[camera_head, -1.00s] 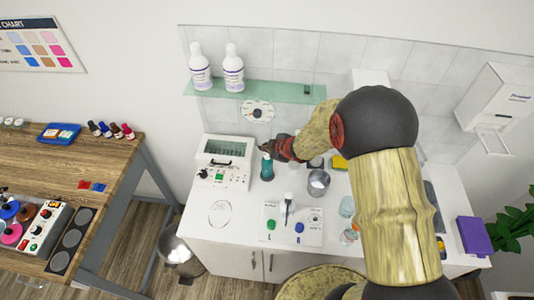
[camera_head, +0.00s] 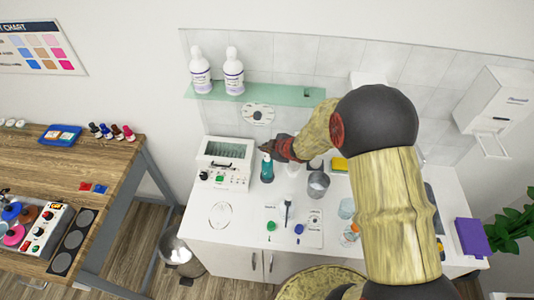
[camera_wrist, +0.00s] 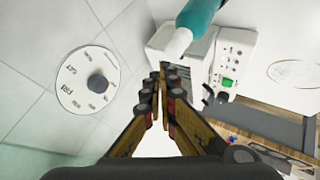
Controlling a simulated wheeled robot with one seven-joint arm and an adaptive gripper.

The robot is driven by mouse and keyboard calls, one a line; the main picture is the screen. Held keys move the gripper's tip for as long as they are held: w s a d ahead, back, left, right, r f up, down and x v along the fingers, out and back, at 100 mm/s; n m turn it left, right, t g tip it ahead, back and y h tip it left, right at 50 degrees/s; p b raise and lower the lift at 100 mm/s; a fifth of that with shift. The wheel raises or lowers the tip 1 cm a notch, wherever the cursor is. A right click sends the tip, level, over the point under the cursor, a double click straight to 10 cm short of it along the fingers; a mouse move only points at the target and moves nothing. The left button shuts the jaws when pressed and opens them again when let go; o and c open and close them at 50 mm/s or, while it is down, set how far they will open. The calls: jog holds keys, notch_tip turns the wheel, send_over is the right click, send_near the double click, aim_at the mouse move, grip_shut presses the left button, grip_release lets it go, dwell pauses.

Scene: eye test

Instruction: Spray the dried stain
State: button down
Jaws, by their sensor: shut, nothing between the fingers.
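A teal bottle (camera_head: 267,170) stands on the white counter beside the white machine. In the wrist view the teal bottle (camera_wrist: 203,14) shows at the top with its white tip pointing down-left. My gripper (camera_head: 264,147) is at the height of the bottle's top, close to it; I cannot tell whether they touch. In the wrist view my gripper's fingers (camera_wrist: 164,72) are together with nothing between them. A faint ring-shaped mark (camera_head: 220,215) lies on the counter at the left front, and also shows in the wrist view (camera_wrist: 296,73); I cannot tell if it is the stain.
The white machine (camera_head: 224,163) stands left of the bottle. A metal cup (camera_head: 318,184), a white mat (camera_head: 282,240) with small items and a yellow sponge (camera_head: 340,164) are to the right. A glass shelf (camera_head: 270,94) with white bottles hangs above. A bin (camera_head: 180,256) stands below.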

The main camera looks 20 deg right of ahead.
aim_at(266, 155)
jog(key=shift+r, duration=0.25)
notch_tip(266, 155, up, 6)
jog(key=p, duration=0.5)
jog(key=shift+f, duration=0.1)
dwell(0.9)
